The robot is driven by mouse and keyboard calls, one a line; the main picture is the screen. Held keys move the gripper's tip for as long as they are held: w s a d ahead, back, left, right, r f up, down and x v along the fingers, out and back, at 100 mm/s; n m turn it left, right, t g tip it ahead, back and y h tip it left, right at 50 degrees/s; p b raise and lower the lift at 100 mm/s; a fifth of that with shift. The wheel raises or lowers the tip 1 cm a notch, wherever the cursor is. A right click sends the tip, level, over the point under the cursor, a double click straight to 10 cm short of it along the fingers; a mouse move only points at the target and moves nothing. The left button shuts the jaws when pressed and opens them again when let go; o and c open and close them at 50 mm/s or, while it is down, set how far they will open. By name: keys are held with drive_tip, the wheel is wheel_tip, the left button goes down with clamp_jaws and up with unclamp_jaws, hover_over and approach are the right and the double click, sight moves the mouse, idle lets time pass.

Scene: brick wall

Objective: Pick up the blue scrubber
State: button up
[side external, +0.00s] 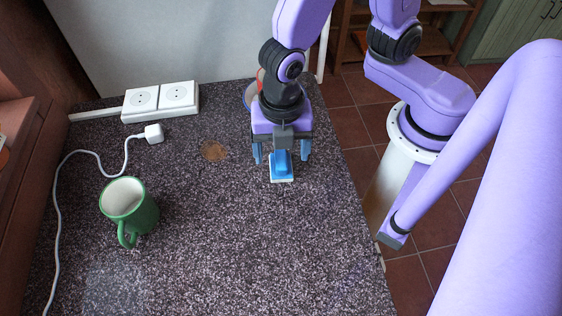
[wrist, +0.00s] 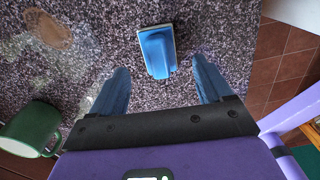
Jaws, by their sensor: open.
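The blue scrubber (side external: 282,167) lies on the speckled counter (side external: 240,240), with a pale edge showing along one end. In the wrist view the scrubber (wrist: 157,52) is just ahead of the fingertips and roughly midway between them. My gripper (side external: 281,158) is open and empty of any object, pointing down, with one blue finger on each side of the scrubber in the side view. In the wrist view my gripper's fingers (wrist: 160,70) are wide apart, with counter showing between each finger and the scrubber. I cannot tell the exact height of the fingertips above the counter.
A green mug (side external: 130,210) stands at the left; it also shows in the wrist view (wrist: 30,128). A white charger (side external: 154,133) with a cable and a double socket (side external: 160,100) are at the back left. A brown stain (side external: 214,149) marks the counter. The front middle is clear.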

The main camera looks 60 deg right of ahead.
sight(281, 160)
drive_tip(key=shift+f, duration=2.05)
drive_tip(key=c, duration=1.1)
